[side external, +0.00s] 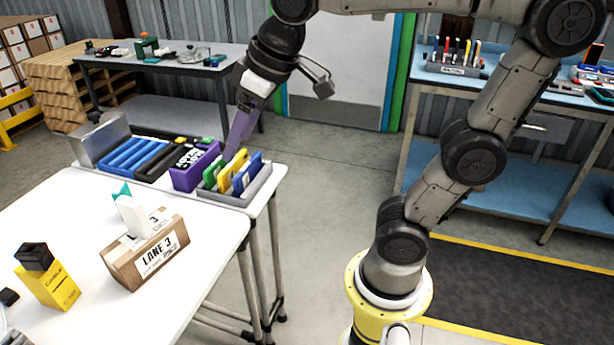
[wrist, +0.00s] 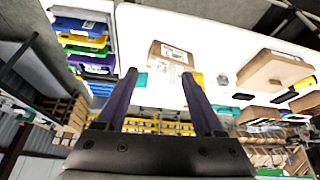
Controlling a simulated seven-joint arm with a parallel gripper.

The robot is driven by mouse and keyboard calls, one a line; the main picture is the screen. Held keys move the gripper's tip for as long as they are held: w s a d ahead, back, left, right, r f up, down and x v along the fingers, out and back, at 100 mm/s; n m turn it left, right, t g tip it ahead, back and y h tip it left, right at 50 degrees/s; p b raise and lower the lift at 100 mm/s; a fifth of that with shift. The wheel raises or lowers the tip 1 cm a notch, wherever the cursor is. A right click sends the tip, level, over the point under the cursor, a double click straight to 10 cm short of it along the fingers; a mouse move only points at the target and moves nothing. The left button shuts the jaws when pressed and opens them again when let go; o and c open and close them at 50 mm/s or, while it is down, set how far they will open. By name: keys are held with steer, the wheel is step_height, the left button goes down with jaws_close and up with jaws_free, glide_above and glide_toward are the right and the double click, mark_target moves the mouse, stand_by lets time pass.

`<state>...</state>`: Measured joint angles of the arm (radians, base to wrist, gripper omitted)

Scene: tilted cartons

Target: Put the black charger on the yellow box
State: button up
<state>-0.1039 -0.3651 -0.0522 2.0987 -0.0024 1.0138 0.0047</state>
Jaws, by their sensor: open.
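The black charger (side external: 35,257) sits on top of the yellow box (side external: 50,288), at the left front of the white table in the side view. The box looks slightly tilted. I cannot tell from this angle how much of the charger's underside rests on it. My gripper (side external: 232,146), with purple fingers, is over the far end of the table by the organizer bins, well away from the charger and box. In the wrist view my gripper (wrist: 159,77) has its fingers wide apart with nothing held between them. I cannot surely pick out the charger in the wrist view.
A carton marked LANE 3 (side external: 147,254) stands on the white table (side external: 80,215), with white and teal pieces at its top. A grey tray (side external: 257,190) of coloured items and a purple bin (side external: 194,172) are near my gripper. A small black item (side external: 9,297) lies left of the yellow box.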

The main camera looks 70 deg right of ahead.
steer(key=s+d+f+m, duration=0.1)
steer(key=s+d+f, duration=0.1)
steer(key=s+f, duration=0.6)
steer(key=s, duration=0.2)
steer(key=shift+s+d+h, duration=0.3)
steer(key=shift+s+d, duration=0.05)
steer(key=shift+d, duration=0.05)
steer(key=shift+r, duration=0.1)
steer(key=shift+c, duration=0.6)
stand_by(0.7)
